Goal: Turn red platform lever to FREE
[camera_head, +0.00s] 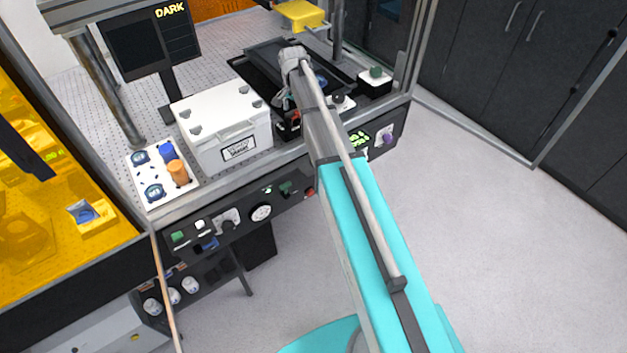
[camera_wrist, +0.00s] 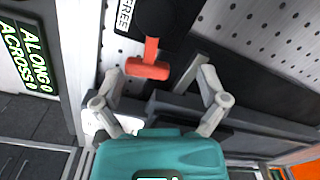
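The red platform lever (camera_wrist: 150,62) shows in the wrist view as a red crossbar on a short red stem. My gripper (camera_wrist: 154,76) is open, with one finger to the left of the lever and one to the right. No clear contact shows, and the gap in depth is hard to judge.
A green ALONG/ACROSS display (camera_wrist: 35,52) is at the left in the wrist view. A yellow block (camera_head: 300,15) is above. Open floor lies right.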

